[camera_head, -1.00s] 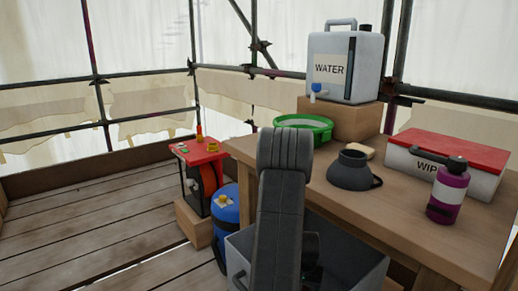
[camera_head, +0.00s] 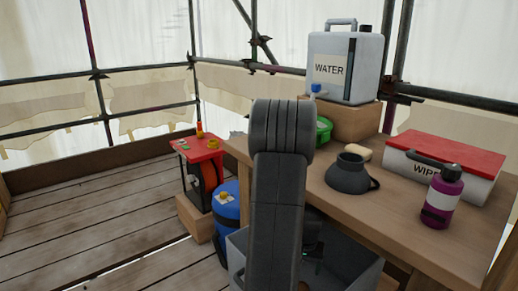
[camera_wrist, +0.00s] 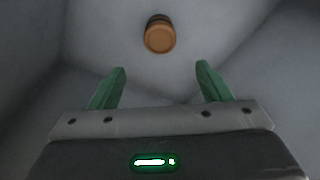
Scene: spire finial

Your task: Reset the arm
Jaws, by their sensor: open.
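My arm rises in front of the workbench in the head view and hides part of the bench and the green basin. My gripper (camera_wrist: 161,82) shows in the wrist view with its two green fingers apart and nothing between them. Beyond the fingertips, a small orange-brown cylindrical thing (camera_wrist: 160,36) with a dark far part lies on a grey surface. In the head view the grey bin (camera_head: 350,268) stands below the bench, with the lower arm over it.
A red machine (camera_head: 203,170) and blue tank (camera_head: 227,208) stand left. The plank floor (camera_head: 90,215) is clear.

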